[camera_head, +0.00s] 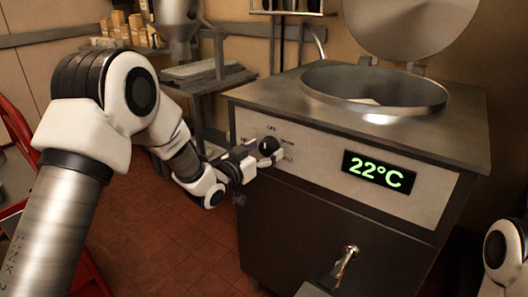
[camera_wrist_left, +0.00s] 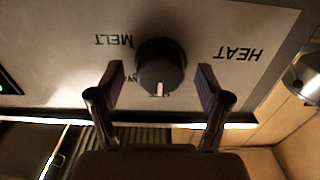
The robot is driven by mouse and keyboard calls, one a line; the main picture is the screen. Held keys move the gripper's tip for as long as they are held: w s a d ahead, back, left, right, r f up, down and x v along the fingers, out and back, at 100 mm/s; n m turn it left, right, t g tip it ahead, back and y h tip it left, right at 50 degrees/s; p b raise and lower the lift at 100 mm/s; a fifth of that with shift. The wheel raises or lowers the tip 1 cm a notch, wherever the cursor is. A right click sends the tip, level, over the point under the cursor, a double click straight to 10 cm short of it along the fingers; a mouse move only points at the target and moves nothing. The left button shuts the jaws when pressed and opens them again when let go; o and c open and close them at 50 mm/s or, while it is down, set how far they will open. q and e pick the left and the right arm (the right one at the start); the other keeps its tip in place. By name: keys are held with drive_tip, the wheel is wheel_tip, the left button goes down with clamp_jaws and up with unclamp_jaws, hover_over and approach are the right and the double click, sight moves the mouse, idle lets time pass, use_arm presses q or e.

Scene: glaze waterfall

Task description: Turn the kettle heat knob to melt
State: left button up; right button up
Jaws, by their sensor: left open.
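The kettle (camera_head: 330,125) is a steel cabinet with a round open bowl; its display (camera_head: 379,171) reads 22°C. The dark round heat knob (camera_head: 269,146) is on its front panel, at the left. In the left wrist view the knob (camera_wrist_left: 161,62) has a white pointer mark at its lower edge, aimed at neither the upside-down MELT label (camera_wrist_left: 113,40) nor the HEAT label (camera_wrist_left: 238,53). A third label is partly hidden. My left gripper (camera_wrist_left: 160,72) is open, one finger either side of the knob, with gaps showing. My right gripper is out of view.
The kettle's round lid (camera_head: 410,22) stands raised behind the bowl. A metal tap (camera_head: 346,262) sticks out low on the front. A side table (camera_head: 205,78) stands behind my left arm. Red metal framing (camera_head: 92,278) is at the left. Tiled floor lies between.

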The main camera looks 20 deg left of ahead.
use_arm(q)
drive_tip(key=c, duration=1.2)
